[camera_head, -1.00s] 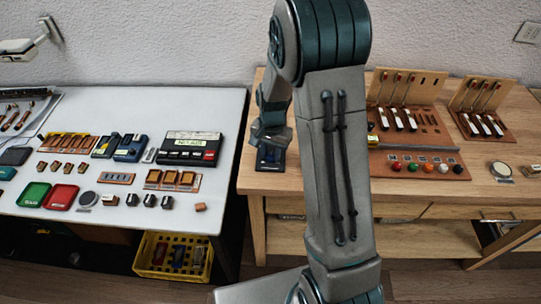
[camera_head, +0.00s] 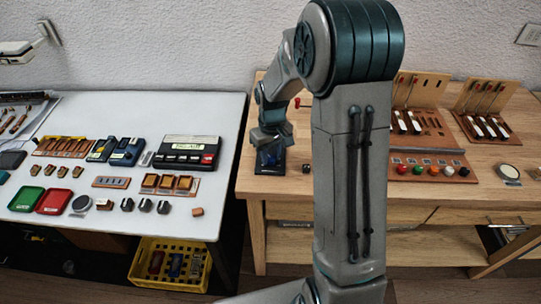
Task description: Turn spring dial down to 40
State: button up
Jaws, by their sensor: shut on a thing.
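A small dark blue device (camera_head: 268,168) stands near the front left corner of the wooden bench. My gripper (camera_head: 270,146) points down onto the top of this device and is shut on the spring dial there. My gripper hides the dial itself. Its scale and its reading are too small to make out.
My upright arm link hides the middle of the wooden bench (camera_head: 350,213). A small black knob (camera_head: 306,168) stands right of the device. A brown board with coloured knobs (camera_head: 425,160) lies farther right. On the left, a white table (camera_head: 60,222) holds trays and boxes; a yellow crate (camera_head: 140,268) is below.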

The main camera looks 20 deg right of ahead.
aim_at(270, 157)
jog(key=n, duration=0.4)
jog(key=shift+r+n, duration=0.1)
jog(key=shift+n, duration=0.2)
jog(key=n, duration=0.3)
jog(key=shift+w+n+p, duration=0.1)
jog(key=shift+n+p, duration=0.25)
jog(key=shift+n, duration=0.05)
jog(key=n+p, duration=0.1)
jog(key=n, duration=0.2)
jog(key=shift+r, duration=0.1)
jog(key=shift+n+p, duration=0.8)
jog(key=shift+n, duration=1.2)
jog(key=o, duration=1)
notch_tip(270, 157, up, 14)
jog(key=shift+f, duration=0.2)
jog(key=shift+w, duration=0.1)
